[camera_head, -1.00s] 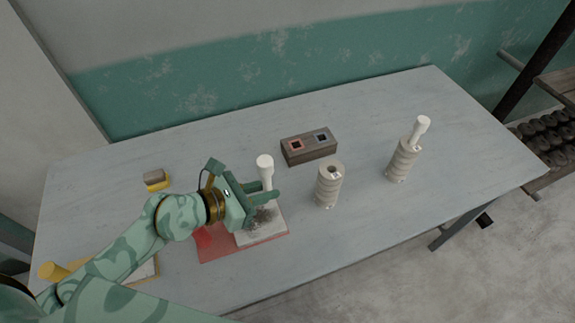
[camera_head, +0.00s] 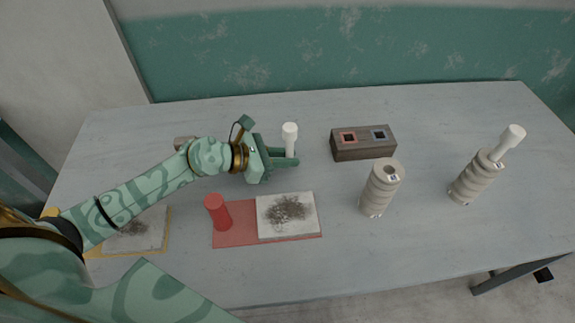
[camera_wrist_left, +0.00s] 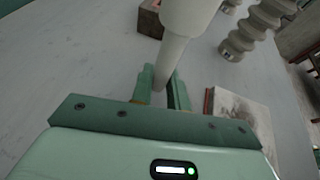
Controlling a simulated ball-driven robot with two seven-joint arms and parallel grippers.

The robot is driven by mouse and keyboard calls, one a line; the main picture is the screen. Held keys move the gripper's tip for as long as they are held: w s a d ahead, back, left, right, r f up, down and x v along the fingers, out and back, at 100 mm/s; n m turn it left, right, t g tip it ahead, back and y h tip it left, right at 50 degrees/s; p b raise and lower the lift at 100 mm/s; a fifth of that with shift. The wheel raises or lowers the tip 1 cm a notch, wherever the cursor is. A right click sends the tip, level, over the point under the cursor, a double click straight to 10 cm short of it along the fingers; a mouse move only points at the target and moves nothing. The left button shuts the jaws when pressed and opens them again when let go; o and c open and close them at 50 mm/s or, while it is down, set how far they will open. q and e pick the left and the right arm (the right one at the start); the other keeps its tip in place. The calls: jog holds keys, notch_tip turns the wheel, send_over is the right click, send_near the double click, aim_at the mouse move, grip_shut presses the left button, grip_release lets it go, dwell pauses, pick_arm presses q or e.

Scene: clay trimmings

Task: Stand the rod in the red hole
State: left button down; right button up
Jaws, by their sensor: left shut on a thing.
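A white rod (camera_head: 290,136) with a wider head is held upright in my left gripper (camera_head: 288,159), which is shut on its lower, thinner part. The rod also shows in the left wrist view (camera_wrist_left: 177,45), between the green fingers (camera_wrist_left: 163,88). A dark wooden block (camera_head: 364,152) stands right of the gripper, apart from it. The red-rimmed hole (camera_head: 348,137) is on the left of its top and a blue-rimmed hole (camera_head: 380,134) on the right. The red hole looks empty. My right gripper is out of view.
A beige ribbed post (camera_head: 380,190) stands in front of the block; another ribbed post (camera_head: 474,178) at the right has a white rod (camera_head: 507,143) leaning out of it. A red cylinder (camera_head: 217,212) and a speckled tile (camera_head: 303,231) rest on a red mat (camera_head: 233,237).

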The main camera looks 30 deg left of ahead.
pick_arm(q)
jog(key=shift+f+b, duration=0.35)
jog(key=shift+f, duration=0.9)
jog(key=c, duration=1.4)
grip_release()
jog(key=shift+r, duration=0.1)
jog(key=shift+o, duration=0.2)
